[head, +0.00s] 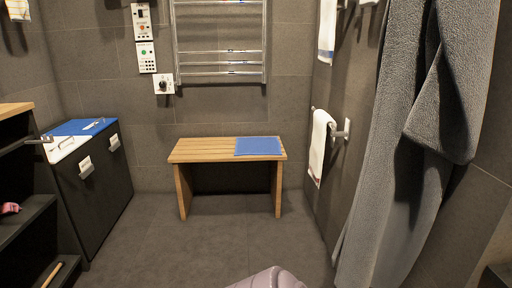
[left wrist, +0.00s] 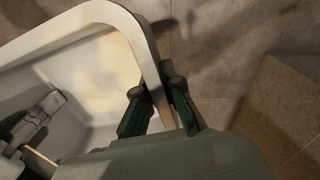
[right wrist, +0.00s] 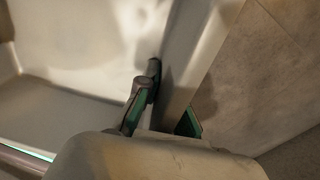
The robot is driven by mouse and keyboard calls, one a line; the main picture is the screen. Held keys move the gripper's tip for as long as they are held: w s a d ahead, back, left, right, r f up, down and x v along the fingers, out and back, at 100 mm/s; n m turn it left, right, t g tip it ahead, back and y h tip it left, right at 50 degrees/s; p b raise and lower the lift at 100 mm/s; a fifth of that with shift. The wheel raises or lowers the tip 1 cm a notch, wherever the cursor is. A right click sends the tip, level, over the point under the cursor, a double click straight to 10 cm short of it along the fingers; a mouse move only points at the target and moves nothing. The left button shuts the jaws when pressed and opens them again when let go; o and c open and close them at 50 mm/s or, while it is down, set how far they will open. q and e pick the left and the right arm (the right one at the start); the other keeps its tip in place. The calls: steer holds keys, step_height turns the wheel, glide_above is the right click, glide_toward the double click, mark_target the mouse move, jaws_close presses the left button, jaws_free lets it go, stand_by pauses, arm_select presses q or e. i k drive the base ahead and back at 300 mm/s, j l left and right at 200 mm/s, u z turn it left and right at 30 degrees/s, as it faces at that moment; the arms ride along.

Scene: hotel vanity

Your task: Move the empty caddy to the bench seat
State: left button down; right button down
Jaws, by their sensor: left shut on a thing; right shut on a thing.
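The caddy is a pale, open-topped tub with a rounded rim (left wrist: 62,30), seen close up in the left wrist view. It also fills much of the right wrist view, where its wall (right wrist: 182,55) shows. My left gripper (left wrist: 158,92) is shut on the caddy's wall, one finger inside and one outside. My right gripper (right wrist: 170,97) is shut on another stretch of wall. The visible inside of the caddy looks bare. The wooden bench seat (head: 203,150) stands ahead against the back wall in the head view. Neither the grippers nor the caddy can be made out there.
A blue mat (head: 258,146) covers the bench's right part; its left slats are bare. A dark cabinet (head: 95,185) and open shelves (head: 25,225) stand at left. A grey robe (head: 410,140) and white towel (head: 318,145) hang at right. The floor (head: 215,245) before the bench is clear.

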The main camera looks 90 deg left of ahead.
mark_target(201, 146)
steer(key=u, duration=1.5)
steer(key=i+j+u, duration=0.1)
steer(key=j+u, duration=0.25)
steer(key=i+j+u, duration=0.1)
steer(key=u, duration=0.25)
steer(key=i+j+u, duration=0.15)
steer(key=u, duration=0.2)
steer(key=i+j, duration=1.2)
steer(key=j, duration=0.2)
